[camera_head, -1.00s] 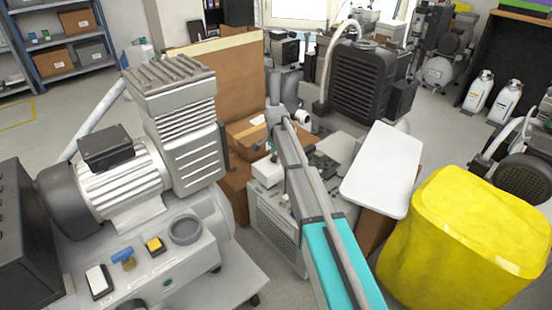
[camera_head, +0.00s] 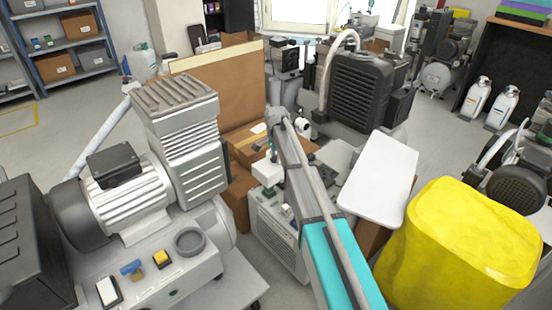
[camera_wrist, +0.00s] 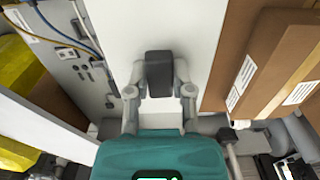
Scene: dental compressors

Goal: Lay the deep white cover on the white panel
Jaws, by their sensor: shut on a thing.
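The white panel (camera_head: 380,180) is a flat, rounded white slab lying right of my arm, beside a yellow block. A pale slab edge at lower left in the wrist view (camera_wrist: 45,125) looks like the same panel. A small white box-like piece (camera_head: 268,174), which looks like the deep white cover, is left of my arm above a grey cabinet. In the wrist view my gripper (camera_wrist: 159,75) is shut, with a broad white surface (camera_wrist: 165,25), apparently the cover, right behind its fingers. The exact grip is hidden. The cover is apart from the panel.
The yellow block (camera_head: 460,245) stands right of the panel. A vented grey cabinet (camera_head: 275,238) is below my arm. Brown cardboard boxes (camera_head: 220,90) stand behind. A large compressor (camera_head: 185,130) crowds the left, and a black finned unit (camera_head: 360,88) stands behind the panel.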

